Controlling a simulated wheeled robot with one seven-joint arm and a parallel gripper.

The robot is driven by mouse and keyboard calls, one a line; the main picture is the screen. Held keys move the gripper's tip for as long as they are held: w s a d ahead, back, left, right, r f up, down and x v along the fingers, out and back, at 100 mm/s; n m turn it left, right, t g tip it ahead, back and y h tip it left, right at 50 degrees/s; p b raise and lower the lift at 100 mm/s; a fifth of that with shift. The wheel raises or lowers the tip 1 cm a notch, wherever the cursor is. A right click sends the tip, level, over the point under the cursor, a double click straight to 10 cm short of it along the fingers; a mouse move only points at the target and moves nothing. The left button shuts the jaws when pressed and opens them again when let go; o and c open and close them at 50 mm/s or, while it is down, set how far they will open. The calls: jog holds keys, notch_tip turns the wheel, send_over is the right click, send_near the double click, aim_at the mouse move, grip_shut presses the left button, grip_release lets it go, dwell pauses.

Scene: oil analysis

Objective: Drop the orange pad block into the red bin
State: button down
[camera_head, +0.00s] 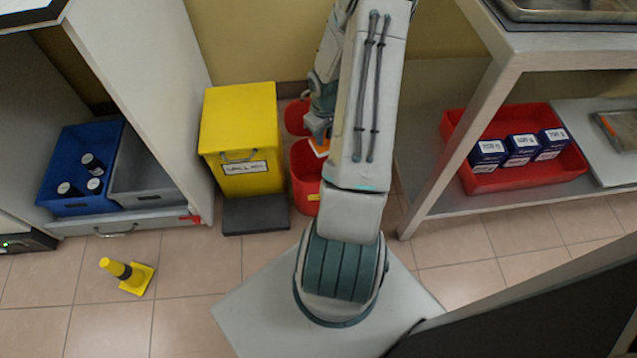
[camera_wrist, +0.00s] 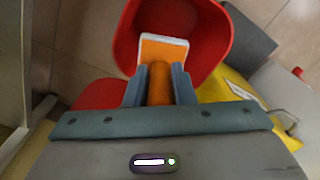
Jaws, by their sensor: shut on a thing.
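In the head view the red bin (camera_head: 304,176) stands on the floor right of the yellow bin. The orange block (camera_head: 320,147) shows at its top edge, and my arm hides much of the bin and most of my gripper (camera_head: 321,128).
The yellow bin (camera_head: 240,140) stands left of the red bin, with a dark step (camera_head: 256,214) in front. A second red container (camera_head: 297,118) is behind. A shelf with a red tray (camera_head: 525,184) is at right.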

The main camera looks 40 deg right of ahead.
jog(key=shift+f, duration=0.35)
jog(key=c, duration=1.1)
grip_release()
jog(key=shift+c, duration=0.2)
jog(key=shift+r, duration=0.15)
notch_tip(320, 180, up, 14)
jog(key=p, duration=0.6)
jog(key=shift+f, duration=0.2)
